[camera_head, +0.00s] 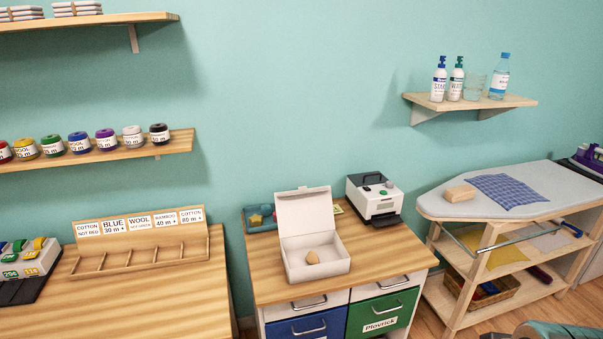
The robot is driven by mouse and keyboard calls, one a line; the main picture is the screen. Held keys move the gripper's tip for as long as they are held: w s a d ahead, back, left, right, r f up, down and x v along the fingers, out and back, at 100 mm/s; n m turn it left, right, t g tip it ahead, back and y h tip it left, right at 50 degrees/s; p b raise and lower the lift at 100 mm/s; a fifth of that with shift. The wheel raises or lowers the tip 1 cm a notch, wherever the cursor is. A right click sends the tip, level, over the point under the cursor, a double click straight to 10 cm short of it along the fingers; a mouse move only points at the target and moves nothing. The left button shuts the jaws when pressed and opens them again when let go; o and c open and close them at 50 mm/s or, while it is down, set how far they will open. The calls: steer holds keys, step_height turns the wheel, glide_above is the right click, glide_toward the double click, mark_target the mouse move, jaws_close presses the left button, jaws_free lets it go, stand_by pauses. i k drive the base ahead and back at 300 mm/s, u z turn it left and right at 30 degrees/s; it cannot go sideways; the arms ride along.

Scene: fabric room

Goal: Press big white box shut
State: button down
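The big white box (318,270) stands on the wooden top of the drawer cabinet, near its front edge. Its lid (304,212) is open and stands roughly upright at the back.
A white label printer-like machine (374,199) stands behind right of the box, and a blue tray (261,218) lies behind left. The cabinet top (382,252) is clear to the right. An ironing board (450,206) stands further right, a wooden rack (140,252) left.

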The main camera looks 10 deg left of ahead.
mark_target(303, 211)
steer(key=u, duration=0.15)
steer(key=i, duration=0.65)
steer(key=u, duration=0.85)
steer(key=i, duration=0.5)
steer(key=u, duration=0.35)
